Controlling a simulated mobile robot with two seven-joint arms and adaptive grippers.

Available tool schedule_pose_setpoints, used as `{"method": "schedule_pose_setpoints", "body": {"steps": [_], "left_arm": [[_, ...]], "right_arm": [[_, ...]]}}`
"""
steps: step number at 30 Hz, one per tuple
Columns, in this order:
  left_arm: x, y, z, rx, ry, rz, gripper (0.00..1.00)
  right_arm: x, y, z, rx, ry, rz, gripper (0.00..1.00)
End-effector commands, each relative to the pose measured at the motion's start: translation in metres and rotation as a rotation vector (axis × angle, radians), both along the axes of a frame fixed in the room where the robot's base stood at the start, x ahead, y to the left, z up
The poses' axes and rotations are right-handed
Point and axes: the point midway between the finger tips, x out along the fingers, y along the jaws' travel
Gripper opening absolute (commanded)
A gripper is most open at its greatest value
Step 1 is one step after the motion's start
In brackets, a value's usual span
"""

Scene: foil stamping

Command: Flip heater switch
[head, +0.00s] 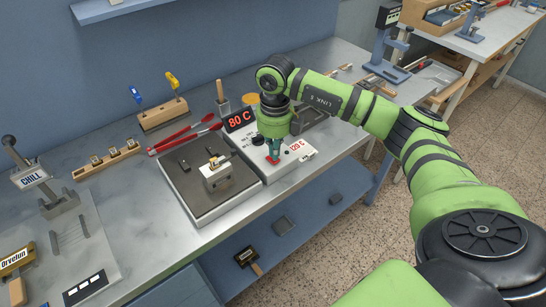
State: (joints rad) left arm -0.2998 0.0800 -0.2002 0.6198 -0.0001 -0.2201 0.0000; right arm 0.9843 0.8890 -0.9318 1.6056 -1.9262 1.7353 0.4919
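The heater (253,155) is a pale control box on the bench beside a dark hot plate (187,178). A display on it (240,119) reads 80 C in red, and a white label (299,149) reads 120 C. A small red part (273,160), which looks like the switch, shows on its top. My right gripper (274,152) points down right at this red part; contact cannot be told. Its fingers are small and partly hidden, so I cannot tell if they are open or shut. My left gripper is not in view.
A metal block with a handle (215,174) stands on the hot plate. Red-handled tongs (185,135) lie behind it. A wooden rack (163,115) holds blue and yellow tools. The CHILL station (32,178) is at the left. Bare bench (140,200) lies left of the plate.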

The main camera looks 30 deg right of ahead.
Motion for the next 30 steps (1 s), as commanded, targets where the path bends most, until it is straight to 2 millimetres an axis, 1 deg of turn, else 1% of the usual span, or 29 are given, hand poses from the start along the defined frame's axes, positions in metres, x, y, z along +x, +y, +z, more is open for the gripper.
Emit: {"method": "schedule_pose_setpoints", "body": {"steps": [30], "left_arm": [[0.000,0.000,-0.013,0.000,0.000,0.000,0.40]], "right_arm": [[0.000,0.000,-0.017,0.000,0.001,0.000,0.00]]}}
